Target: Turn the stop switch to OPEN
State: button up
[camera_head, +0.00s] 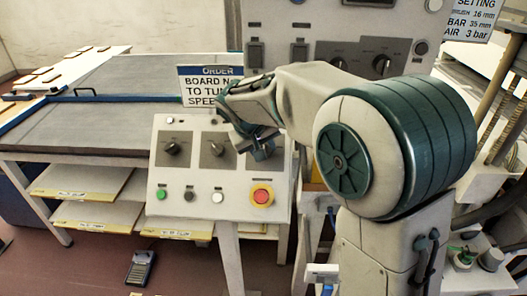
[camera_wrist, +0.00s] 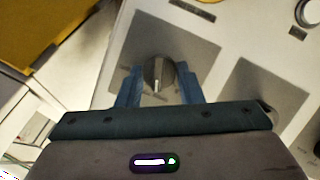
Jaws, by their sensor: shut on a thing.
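A sloped control panel (camera_head: 160,200) stands in the middle of the head view, with a row of dark rotary switches on grey plates. My gripper (camera_head: 260,152) is at the right end of that row and hides the switch there. In the wrist view my gripper (camera_wrist: 159,88) has its two blue fingers on either side of a dark rotary knob (camera_wrist: 158,72), shut on it. The knob's pale mark points toward the gripper's body. The lettering by it is too blurred to read, so I cannot tell its label or position.
The left switch (camera_head: 172,148) and middle switch (camera_head: 214,147) are clear of my gripper. Below are several push buttons and a red emergency stop (camera_head: 262,195) on yellow. A blue-headed order sign (camera_head: 208,84) stands behind the panel. A conveyor table (camera_head: 75,125) lies left.

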jog(key=shift+n, duration=0.6)
jog(key=o, duration=1)
jog(key=shift+c, duration=0.2)
jog(key=b+v, duration=0.1)
jog(key=v, duration=1.2)
jog(key=shift+s+a+r, duration=0.25)
jog(key=shift+s+a, duration=0.05)
jog(key=shift+a, duration=0.1)
jog(key=s+d+f+m+g, duration=0.1)
jog(key=s+d+f, duration=0.25)
jog(key=d, duration=0.35)
jog(key=s+d+f+m+g, duration=0.1)
jog(key=s+d+f, duration=0.2)
jog(key=s+d, duration=0.3)
jog(key=s+d+f+m+y, duration=0.2)
jog(key=s+d+f+m, duration=0.1)
jog(key=s+d+f, duration=0.4)
jog(key=s+f, duration=0.2)
jog(key=s, duration=0.2)
jog(key=shift+d+f+y, duration=0.15)
jog(key=shift+f+y, duration=0.1)
jog(key=shift+y, duration=0.15)
